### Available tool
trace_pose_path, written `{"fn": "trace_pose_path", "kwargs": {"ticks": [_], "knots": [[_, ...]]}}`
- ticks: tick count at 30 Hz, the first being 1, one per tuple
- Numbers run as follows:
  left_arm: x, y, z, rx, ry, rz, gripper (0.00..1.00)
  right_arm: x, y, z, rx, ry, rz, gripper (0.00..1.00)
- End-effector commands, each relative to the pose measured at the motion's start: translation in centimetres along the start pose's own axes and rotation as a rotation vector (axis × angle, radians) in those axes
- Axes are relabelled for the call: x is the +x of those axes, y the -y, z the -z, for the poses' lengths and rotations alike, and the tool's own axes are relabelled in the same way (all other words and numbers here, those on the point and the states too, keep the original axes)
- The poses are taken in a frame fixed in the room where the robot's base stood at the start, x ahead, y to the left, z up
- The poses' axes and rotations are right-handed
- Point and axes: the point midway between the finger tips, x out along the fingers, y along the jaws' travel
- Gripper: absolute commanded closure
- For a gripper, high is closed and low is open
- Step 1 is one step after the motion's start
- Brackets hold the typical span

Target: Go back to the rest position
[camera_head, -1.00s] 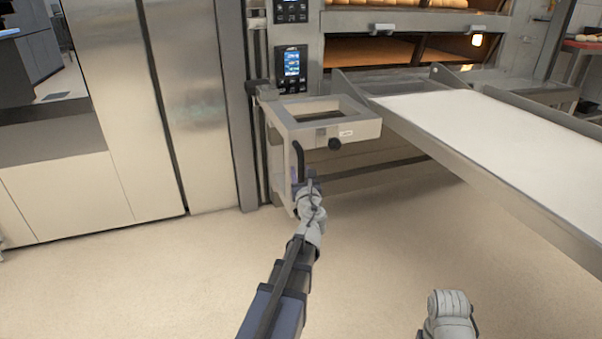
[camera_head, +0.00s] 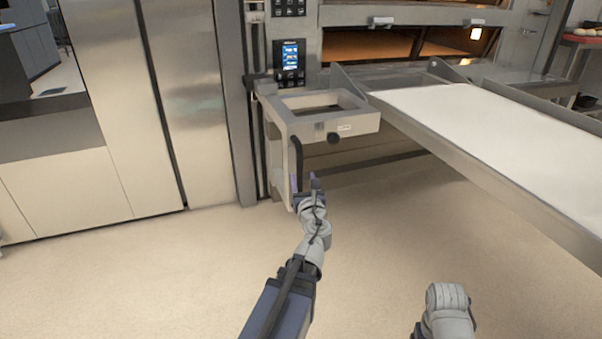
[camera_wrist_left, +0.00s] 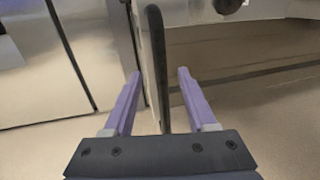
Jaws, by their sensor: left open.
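My left gripper (camera_head: 304,182) is open at the lower end of the black vertical handle (camera_head: 298,155) on the loader's grey frame. In the left wrist view, its two purple fingers (camera_wrist_left: 157,72) are spread apart, and the black handle (camera_wrist_left: 156,40) runs between them with a gap on each side. The fingers do not look closed on it. Part of my right arm (camera_head: 447,312) shows at the bottom of the head view; its gripper is not seen.
The grey loader frame (camera_head: 350,127) with a dark knob (camera_head: 334,138) stands before the deck oven (camera_head: 370,50). A long white loading surface (camera_head: 490,125) extends right. Tall steel cabinet doors (camera_head: 120,100) stand left. The floor (camera_head: 180,280) around my arms is clear.

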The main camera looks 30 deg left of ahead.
Motion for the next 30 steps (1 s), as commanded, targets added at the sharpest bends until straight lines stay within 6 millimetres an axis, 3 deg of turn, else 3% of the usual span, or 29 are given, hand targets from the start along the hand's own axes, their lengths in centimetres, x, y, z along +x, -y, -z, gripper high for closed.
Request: {"fn": "trace_pose_path", "kwargs": {"ticks": [3,16,19,22,25,29,30], "knots": [[-0.8,0.0,0.0,0.0,0.0,0.0,0.43,0.0,0.0,0.0,0.0,0.0,0.0,0.19],[-0.7,0.0,0.0,-0.002,-0.001,-0.001,0.43,0.0,0.0,0.0,0.0,0.0,0.0,0.19],[-1.0,0.2,-0.4,-0.074,-0.019,-0.016,0.43,-0.8,-0.1,0.0,0.0,0.0,0.0,0.19],[-2.3,0.9,-0.7,-0.305,-0.085,-0.072,0.43,-2.7,-0.3,-0.1,-0.002,0.001,0.0,0.19],[-4.9,2.2,0.1,-0.665,-0.21,-0.193,0.43,-5.4,-0.6,-0.3,-0.004,0.001,-0.001,0.19],[-10.7,5.0,2.9,-1.119,-0.413,-0.45,0.43,-8.8,-0.9,-0.5,-0.007,0.003,-0.001,0.19],[-13.0,5.9,3.7,-1.234,-0.475,-0.548,0.43,-9.7,-1.0,-0.6,-0.008,0.003,-0.001,0.19]]}}
